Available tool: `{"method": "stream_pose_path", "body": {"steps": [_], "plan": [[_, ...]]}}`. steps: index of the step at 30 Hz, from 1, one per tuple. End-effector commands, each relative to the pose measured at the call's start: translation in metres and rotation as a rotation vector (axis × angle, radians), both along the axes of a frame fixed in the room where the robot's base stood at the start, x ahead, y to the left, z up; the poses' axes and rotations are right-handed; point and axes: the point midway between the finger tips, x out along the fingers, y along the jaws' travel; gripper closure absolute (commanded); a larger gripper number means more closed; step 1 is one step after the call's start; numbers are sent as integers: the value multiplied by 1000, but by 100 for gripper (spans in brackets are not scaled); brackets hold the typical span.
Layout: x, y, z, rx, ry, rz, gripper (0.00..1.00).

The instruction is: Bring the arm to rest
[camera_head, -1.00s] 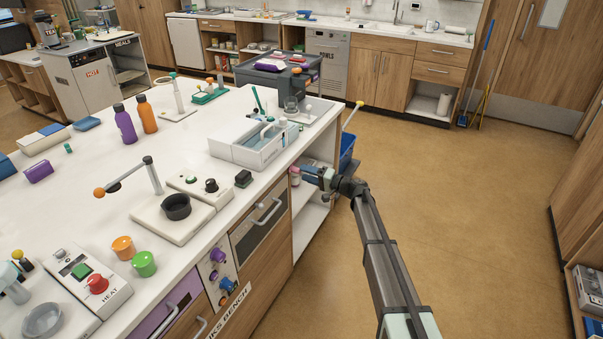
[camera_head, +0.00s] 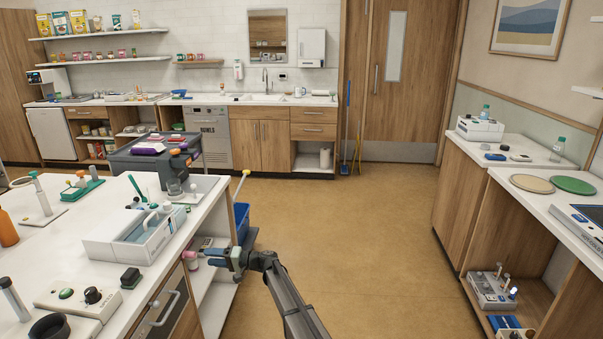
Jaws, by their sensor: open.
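My gripper (camera_head: 213,258) is open at the end of my dark arm, which reaches up and left from the bottom middle. It is beside the open shelf (camera_head: 217,305) under the right end of the white bench (camera_head: 50,238). A small pink-topped item (camera_head: 190,260) stands on the upper shelf just left of the fingers. I cannot tell whether they touch it. I see nothing held, though the space between the fingers is small and partly hidden.
A blue bin (camera_head: 241,221) with a yellow-tipped handle stands just behind my gripper. A white tray box (camera_head: 135,238) sits on the bench above. The brown floor (camera_head: 370,235) to the right is clear, up to the side counter (camera_head: 492,165).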

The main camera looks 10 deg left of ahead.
Motion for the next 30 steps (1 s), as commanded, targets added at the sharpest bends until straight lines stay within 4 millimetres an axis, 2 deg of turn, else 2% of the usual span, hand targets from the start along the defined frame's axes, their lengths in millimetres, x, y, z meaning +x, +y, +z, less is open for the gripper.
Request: {"method": "stream_pose_path", "body": {"steps": [4, 8, 13, 17, 20, 23, 30], "plan": [[-2, 0, -2, -11, 70, 10, 48], [-9, -1, -17, -90, 100, 36, 48], [-26, -10, -41, -226, 112, 65, 48], [-49, -28, -64, -372, 108, 85, 48], [-76, -52, -87, -516, 100, 98, 48], [-111, -85, -123, -677, 101, 111, 48], [-185, -184, -206, -1012, 114, 128, 48]]}}
